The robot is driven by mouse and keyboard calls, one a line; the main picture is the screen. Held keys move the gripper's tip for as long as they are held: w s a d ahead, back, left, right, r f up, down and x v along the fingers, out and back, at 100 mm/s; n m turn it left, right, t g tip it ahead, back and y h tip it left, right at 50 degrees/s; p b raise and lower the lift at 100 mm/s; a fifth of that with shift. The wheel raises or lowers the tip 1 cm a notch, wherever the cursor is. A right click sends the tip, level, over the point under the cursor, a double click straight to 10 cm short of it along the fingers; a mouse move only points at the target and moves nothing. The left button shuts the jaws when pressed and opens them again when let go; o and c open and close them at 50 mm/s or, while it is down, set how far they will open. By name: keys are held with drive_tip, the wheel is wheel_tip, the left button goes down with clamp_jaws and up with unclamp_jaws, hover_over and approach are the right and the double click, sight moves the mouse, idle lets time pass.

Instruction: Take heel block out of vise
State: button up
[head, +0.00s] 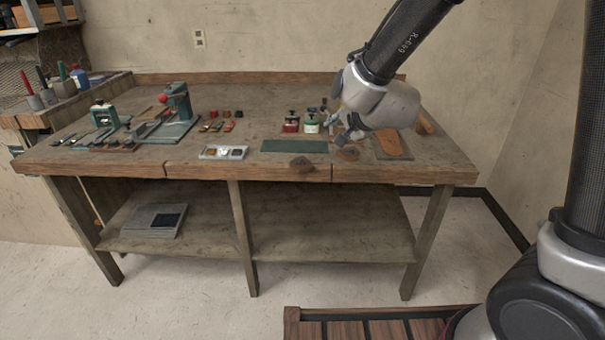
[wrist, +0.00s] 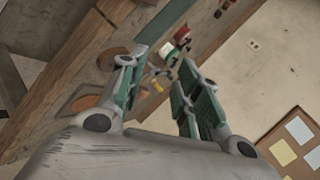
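My gripper (head: 338,122) hangs over the right part of the workbench in the head view, near the small jars. In the wrist view its two green-padded fingers (wrist: 160,82) stand apart with nothing between them. No vise or heel block can be made out for certain. A small teal device with a pale face (head: 105,115) stands at the bench's left, far from my gripper. Beside it is a teal stand with a red knob (head: 175,102). A dark brown rounded lump (head: 301,163) sits at the bench's front edge; I cannot tell what it is.
The wooden bench (head: 240,172) holds a green mat (head: 295,146), a pale tray (head: 223,152), a red jar (head: 291,122), a green jar (head: 311,123) and an orange-brown sole-shaped piece (head: 393,143). Small dark pieces lie around the left devices. The floor in front is mostly clear.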

drive_tip(key=w+a+f+m+t+h, duration=0.1)
drive_tip(key=a+f+m+t, duration=0.1)
drive_tip(key=a+f+m, duration=0.4)
drive_tip(key=m+t+h, duration=0.2)
drive_tip(key=t+h, duration=0.1)
drive_tip(key=t, duration=0.2)
approach(302, 172)
drive_tip(key=w, duration=0.9)
drive_tip(key=shift+w+f, duration=0.1)
drive_tip(key=shift+w, duration=0.1)
drive_tip(key=shift+d, duration=0.1)
clamp_jaws()
drive_tip(key=shift+r, duration=1.3)
